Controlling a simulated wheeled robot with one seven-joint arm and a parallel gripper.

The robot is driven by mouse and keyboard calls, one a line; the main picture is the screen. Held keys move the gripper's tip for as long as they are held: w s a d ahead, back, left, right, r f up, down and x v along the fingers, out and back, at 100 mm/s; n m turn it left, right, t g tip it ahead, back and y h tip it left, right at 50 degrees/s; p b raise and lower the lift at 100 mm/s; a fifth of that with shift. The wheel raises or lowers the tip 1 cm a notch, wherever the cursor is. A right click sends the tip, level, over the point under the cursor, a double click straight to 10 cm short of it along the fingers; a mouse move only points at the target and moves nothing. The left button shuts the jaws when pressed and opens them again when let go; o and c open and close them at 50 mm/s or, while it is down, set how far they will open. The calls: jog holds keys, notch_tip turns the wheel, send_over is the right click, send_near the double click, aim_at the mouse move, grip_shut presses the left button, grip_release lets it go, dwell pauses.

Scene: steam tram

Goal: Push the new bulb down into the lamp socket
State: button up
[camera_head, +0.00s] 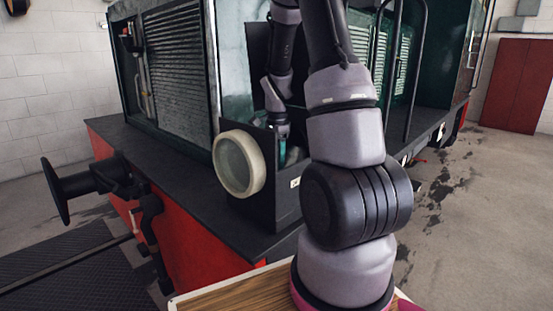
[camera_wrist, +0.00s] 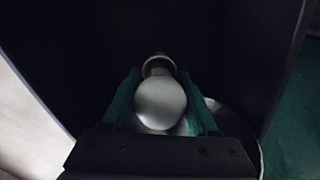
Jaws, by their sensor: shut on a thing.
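The white bulb (camera_wrist: 160,103) sits between the two teal fingers of my gripper (camera_wrist: 161,98) in the wrist view. The fingers are shut on its sides. The bulb's narrow end points away from the camera, to a metallic ring (camera_wrist: 158,65). I cannot tell whether this ring is the bulb's cap or the lamp socket, or how deep the bulb sits. In the head view my gripper (camera_head: 283,148) reaches down into the dark lamp housing (camera_head: 288,208), behind its round pale-rimmed lens (camera_head: 240,164). The bulb and socket are hidden there.
Dark walls of the housing stand close around my gripper. The lamp housing stands on the tram's dark running board (camera_head: 180,180), beside the green body with its louvred grille (camera_head: 178,65). A black handrail (camera_head: 418,70) rises at the right. A buffer (camera_head: 58,190) juts out at the left.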

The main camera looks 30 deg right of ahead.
aim_at(276, 146)
jog(key=shift+s+f, duration=0.1)
jog(key=shift+f, duration=0.4)
jog(key=shift+f, duration=0.35)
jog(key=shift+f, duration=0.1)
dwell(0.4)
jog(key=o, duration=1.5)
jog(key=shift+r, duration=3.05)
